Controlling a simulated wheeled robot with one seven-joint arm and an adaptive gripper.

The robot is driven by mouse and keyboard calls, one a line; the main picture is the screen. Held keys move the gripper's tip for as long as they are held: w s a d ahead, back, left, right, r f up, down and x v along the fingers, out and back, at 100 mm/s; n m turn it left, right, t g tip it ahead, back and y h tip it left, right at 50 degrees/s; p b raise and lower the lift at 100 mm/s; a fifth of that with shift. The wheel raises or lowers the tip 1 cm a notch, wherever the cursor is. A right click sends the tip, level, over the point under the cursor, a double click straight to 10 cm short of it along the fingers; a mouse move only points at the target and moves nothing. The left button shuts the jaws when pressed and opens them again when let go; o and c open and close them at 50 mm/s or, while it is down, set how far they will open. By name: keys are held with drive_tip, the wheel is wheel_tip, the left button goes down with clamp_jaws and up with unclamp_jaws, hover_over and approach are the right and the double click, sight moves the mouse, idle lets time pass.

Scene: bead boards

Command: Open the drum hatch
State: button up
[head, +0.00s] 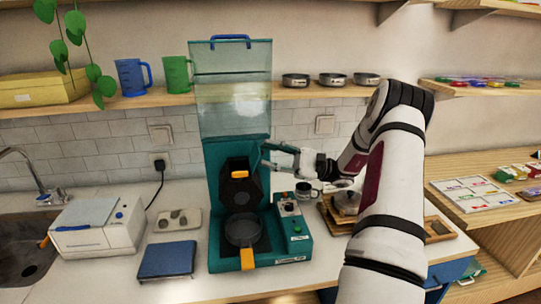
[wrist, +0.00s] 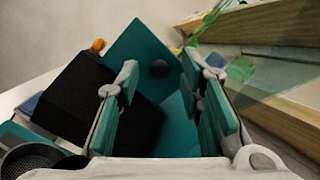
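The black, many-sided drum (head: 250,193) sits inside a teal machine (head: 219,252), with an orange tab (head: 240,174) on its front. I cannot tell for certain whether the hatch is shut. The drum shows as a black block (wrist: 85,97) in the wrist view, with the orange tab (wrist: 97,45) at its far edge. My gripper (head: 264,156) is at the machine's right side, beside the upper drum. In the wrist view my gripper (wrist: 160,72) is open, with its teal-padded fingers apart. Between them show a teal panel with a dark round spot, and part of the drum.
A clear cover (head: 232,90) stands raised above the machine. A dark pan (head: 243,232) with an orange handle sits below the drum.

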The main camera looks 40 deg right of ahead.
drive_tip(key=v, duration=1.2)
drive_tip(key=shift+r, duration=0.1)
